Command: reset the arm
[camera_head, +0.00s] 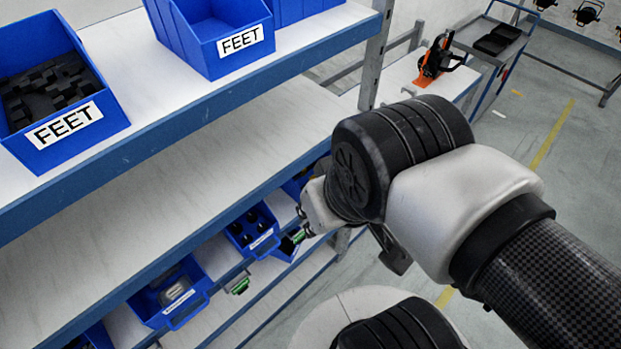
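My arm reaches in from the right, and its black and white wrist fills the middle of the view. My gripper (393,252) is mostly hidden behind the wrist. Only a dark piece shows below the wrist, and a pale metal piece shows at its left. I cannot see the fingertips, or whether the gripper is open, shut or holding something. The wrist appears in front of the shelf rack's right end; the gap between them is unclear.
A shelf rack (227,160) fills the left. Blue bins labelled FEET (222,57) (78,145) stand on its upper shelf. Smaller blue bins (188,308) sit lower down. A bench with an orange tool (431,63) and a cart (487,60) stand behind. Grey floor (540,190) is open at right.

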